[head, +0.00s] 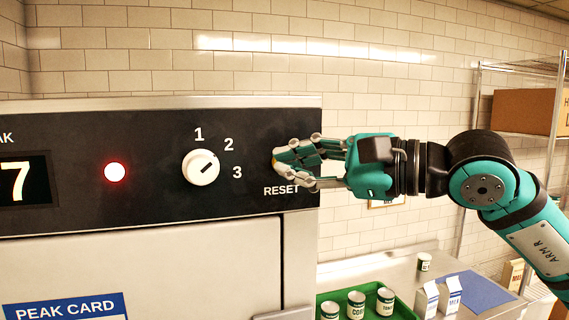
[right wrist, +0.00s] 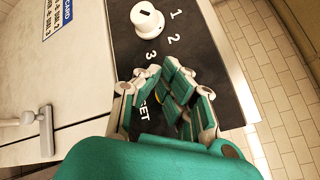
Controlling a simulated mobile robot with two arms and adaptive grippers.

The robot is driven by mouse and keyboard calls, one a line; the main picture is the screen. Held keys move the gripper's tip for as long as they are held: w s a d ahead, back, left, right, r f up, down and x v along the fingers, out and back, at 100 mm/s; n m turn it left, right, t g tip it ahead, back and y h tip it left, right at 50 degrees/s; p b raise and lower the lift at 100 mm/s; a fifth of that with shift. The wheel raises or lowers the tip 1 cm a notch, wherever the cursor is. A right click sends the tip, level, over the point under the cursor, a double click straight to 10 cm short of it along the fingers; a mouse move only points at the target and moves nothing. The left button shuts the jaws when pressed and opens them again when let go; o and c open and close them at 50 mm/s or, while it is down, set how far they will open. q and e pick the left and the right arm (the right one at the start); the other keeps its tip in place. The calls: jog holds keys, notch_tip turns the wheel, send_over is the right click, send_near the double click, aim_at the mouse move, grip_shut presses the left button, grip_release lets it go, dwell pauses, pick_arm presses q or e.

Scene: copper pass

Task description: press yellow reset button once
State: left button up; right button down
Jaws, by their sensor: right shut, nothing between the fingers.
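My right gripper (head: 282,163) is shut and empty, with its fingertips at the black control panel (head: 255,120), just above the RESET label. Only a sliver of the yellow reset button (head: 274,160) shows at the fingertips; they cover the rest. I cannot tell whether they touch it or how far it is pressed. My left gripper is not in view.
A white dial (head: 201,167) marked 1, 2, 3 and a lit red lamp (head: 115,172) sit left of the fingers. A display (head: 20,180) shows a 7. Below right, a green tray (head: 402,310) holds several cans, with cartons (head: 450,294) beside it.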

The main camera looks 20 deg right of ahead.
jog(key=shift+w, duration=0.15)
jog(key=shift+w, duration=0.3)
jog(key=shift+w, duration=0.5)
dwell(0.9)
dwell(0.3)
jog(key=shift+s+b, duration=0.65)
jog(key=shift+s, duration=0.3)
jog(key=shift+s+f, duration=0.1)
